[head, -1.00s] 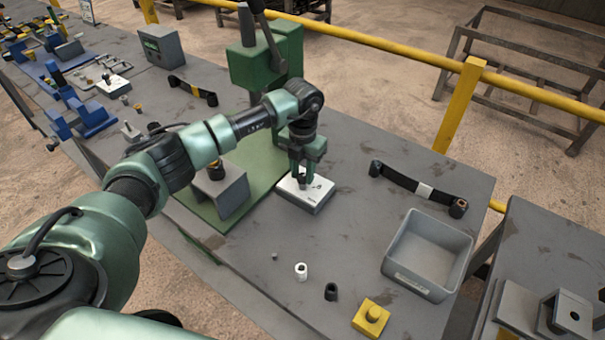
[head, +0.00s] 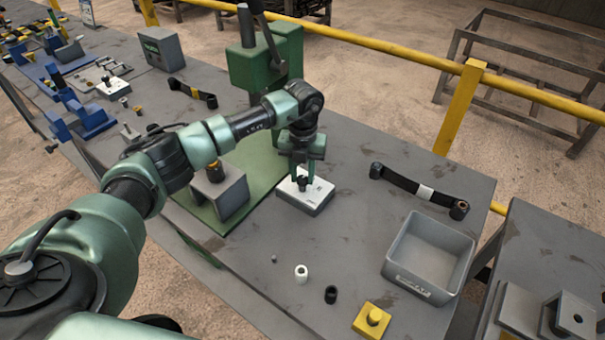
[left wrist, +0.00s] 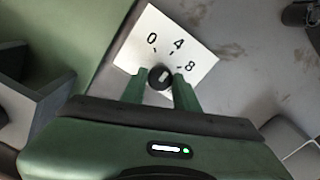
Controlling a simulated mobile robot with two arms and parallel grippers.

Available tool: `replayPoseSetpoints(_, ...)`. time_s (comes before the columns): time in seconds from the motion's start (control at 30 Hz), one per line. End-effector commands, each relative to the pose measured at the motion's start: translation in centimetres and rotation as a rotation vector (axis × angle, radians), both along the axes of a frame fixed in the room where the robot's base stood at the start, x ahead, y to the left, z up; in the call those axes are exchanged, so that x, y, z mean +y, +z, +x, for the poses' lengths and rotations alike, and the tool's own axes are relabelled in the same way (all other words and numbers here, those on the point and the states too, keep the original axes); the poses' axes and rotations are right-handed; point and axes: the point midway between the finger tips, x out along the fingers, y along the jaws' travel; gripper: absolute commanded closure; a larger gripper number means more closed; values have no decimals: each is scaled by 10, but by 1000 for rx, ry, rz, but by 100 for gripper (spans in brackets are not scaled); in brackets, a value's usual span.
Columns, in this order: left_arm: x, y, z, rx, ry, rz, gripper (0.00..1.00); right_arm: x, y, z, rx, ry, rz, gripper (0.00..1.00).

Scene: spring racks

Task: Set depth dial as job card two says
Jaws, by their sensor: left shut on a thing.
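The depth dial is a white-topped block (head: 318,196) on the bench, beside the green press base. In the left wrist view its white face (left wrist: 190,47) carries the marks 0, 4 and 8. Its round black knob (left wrist: 160,78) has a short white pointer, which appears to point upward, roughly toward the 4; the exact setting is hard to tell. My left gripper (head: 302,178) comes down from above and is shut on the knob, one green finger on each side. My right gripper is not in view. No job card can be read.
A green lever press (head: 262,65) stands behind the dial. A grey bracket (head: 220,192) is left of it. A grey bin (head: 432,250), a black strap (head: 415,187), a yellow block (head: 372,320) and small cylinders lie to the right and front. Bench between them is clear.

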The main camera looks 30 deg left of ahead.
Motion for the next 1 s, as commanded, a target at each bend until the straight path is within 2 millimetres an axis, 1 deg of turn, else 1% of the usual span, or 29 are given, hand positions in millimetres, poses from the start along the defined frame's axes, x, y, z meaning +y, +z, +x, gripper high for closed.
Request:
replayPoseSetpoints(0.1,0,2,1,-4,1,-1,100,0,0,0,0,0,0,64)
replayPoseSetpoints(0.13,0,2,1,-4,0,-1,67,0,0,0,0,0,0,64)
replayPoseSetpoints(0.17,0,2,1,-4,0,-1,59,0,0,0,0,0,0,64)
replayPoseSetpoints(0.2,0,2,1,-4,0,-1,48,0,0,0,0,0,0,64)
replayPoseSetpoints(0.47,0,1,1,-2,-1,0,48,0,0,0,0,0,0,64)
replayPoseSetpoints(0.57,0,3,1,-2,-1,0,48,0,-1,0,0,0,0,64)
replayPoseSetpoints(0.67,0,13,1,-4,-1,-1,48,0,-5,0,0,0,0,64)
replayPoseSetpoints(0.9,1,54,2,-7,-1,0,48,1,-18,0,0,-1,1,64)
replayPoseSetpoints(1.0,0,67,2,-5,-1,0,48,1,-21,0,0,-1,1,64)
